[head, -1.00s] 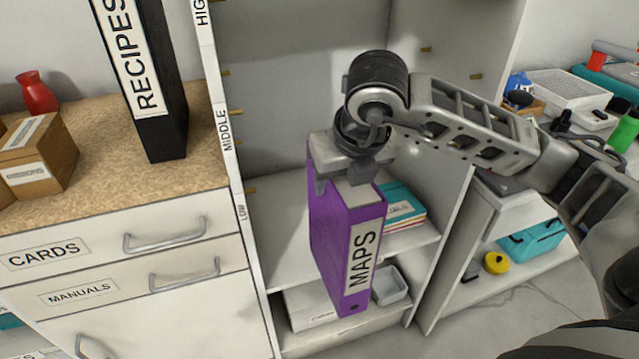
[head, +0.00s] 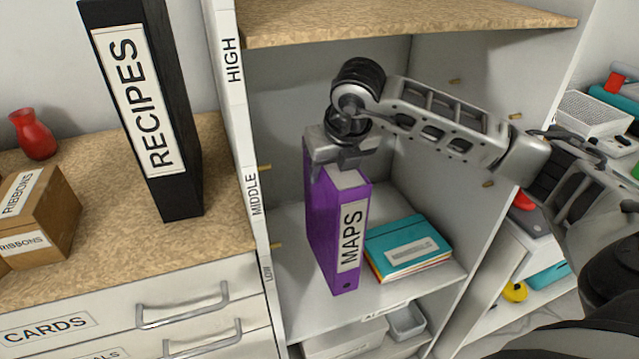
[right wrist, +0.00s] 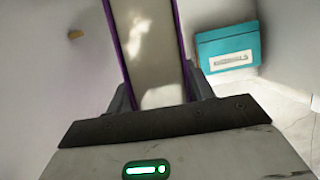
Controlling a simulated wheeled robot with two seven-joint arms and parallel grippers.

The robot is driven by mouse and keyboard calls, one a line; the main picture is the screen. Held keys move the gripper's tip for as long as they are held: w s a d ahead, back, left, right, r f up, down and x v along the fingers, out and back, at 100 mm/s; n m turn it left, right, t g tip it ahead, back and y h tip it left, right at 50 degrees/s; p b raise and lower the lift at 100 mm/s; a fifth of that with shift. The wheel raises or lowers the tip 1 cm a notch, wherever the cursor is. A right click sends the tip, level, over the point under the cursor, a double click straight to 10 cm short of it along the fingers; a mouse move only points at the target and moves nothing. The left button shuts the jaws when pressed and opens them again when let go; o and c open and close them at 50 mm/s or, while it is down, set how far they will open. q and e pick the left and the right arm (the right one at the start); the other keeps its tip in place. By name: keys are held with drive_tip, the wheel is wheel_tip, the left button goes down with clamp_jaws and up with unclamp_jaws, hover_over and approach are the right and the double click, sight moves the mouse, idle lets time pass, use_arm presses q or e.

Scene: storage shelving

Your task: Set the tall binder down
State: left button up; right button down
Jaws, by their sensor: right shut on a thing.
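A purple binder labelled MAPS (head: 322,225) is upright inside the open shelf unit, at the left of the middle shelf board (head: 385,292). My right gripper (head: 335,165) is shut on its top edge from above. In the right wrist view the binder (right wrist: 150,45) runs between the two fingers. Its bottom is close to the board, but I cannot tell whether it touches. A black binder labelled RECIPES (head: 150,120) stands upright on the wooden counter to the left, apart from my gripper. My left gripper is not in view.
A stack of teal-topped folders (head: 408,248) lies on the same board, right of the purple binder. A wooden top board (head: 420,18) is above. The unit's left upright (head: 232,90) is close on the left. White trays (head: 405,320) sit below.

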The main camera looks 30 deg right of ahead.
drive_tip(key=shift+w+d+f+b, duration=0.1)
drive_tip(key=shift+w+f+b, duration=0.2)
drive_tip(key=shift+w+f, duration=0.25)
use_arm(q)
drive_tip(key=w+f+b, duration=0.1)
drive_tip(key=b, duration=0.2)
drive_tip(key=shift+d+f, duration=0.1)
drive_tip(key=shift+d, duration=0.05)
use_arm(e)
drive_tip(key=f, duration=0.5)
drive_tip(key=shift+w+f, duration=0.25)
drive_tip(key=shift+f, duration=0.1)
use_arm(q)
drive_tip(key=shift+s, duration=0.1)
use_arm(e)
drive_tip(key=shift+f+b, duration=0.2)
drive_tip(key=shift+b, duration=0.1)
drive_tip(key=c, duration=0.6)
unclamp_jaws()
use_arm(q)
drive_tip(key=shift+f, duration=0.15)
